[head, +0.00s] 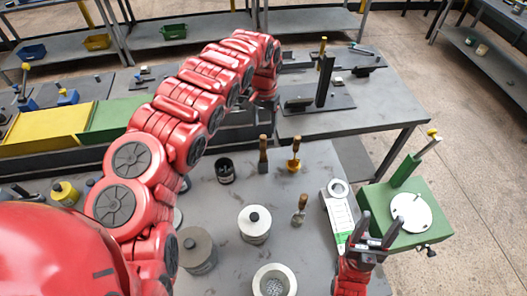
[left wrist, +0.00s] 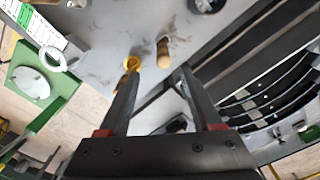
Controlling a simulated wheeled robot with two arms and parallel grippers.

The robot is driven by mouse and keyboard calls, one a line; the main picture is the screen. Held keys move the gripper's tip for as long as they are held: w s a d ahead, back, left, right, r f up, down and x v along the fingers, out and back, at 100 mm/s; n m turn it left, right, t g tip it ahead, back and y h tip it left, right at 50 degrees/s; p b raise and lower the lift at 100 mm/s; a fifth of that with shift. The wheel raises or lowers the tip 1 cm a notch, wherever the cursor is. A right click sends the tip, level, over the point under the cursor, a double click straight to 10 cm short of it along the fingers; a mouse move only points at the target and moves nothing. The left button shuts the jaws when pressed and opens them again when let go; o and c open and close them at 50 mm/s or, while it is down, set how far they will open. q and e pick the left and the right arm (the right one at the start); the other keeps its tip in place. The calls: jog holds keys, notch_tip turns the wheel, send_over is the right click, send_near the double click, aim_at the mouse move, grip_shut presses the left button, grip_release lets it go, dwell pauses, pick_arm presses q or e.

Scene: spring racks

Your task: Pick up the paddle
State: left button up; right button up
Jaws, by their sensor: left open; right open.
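Three short-handled tools stand or lie on the grey table. One has a brown wooden handle (head: 263,155), one is yellow with a wooden handle (head: 294,158), and one has a wooden handle with a grey metal end (head: 299,210). I cannot tell for sure which is the paddle. In the left wrist view the brown handle (left wrist: 163,52) and the yellow tool (left wrist: 131,65) lie beyond the fingertips. My left gripper (left wrist: 160,74) is open and empty; in the head view my arm largely hides it. My right gripper (head: 372,232) is open, over the green box's near edge.
A green box (head: 405,235) with a white disc and a white device (head: 338,212) are at the right. A rack frame is behind.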

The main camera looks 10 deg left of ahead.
aim_at(265, 137)
pick_arm(q)
jog(key=f, duration=0.2)
jog(key=f+b, duration=0.1)
jog(key=f, duration=0.2)
jog(key=f+b, duration=0.1)
jog(key=f, duration=0.1)
jog(key=shift+w+f, duration=0.15)
jog(key=shift+w, duration=0.1)
jog(key=f+b, duration=0.2)
jog(key=f, duration=0.1)
jog(key=f+b, duration=0.1)
jog(key=f, duration=0.1)
jog(key=shift+a+f+b, duration=0.15)
jog(key=shift+a+b, duration=0.1)
jog(key=shift+b, duration=0.1)
jog(key=shift+w, duration=0.1)
jog(key=shift+c, duration=0.2)
jog(key=shift+c, duration=1.2)
grip_shut()
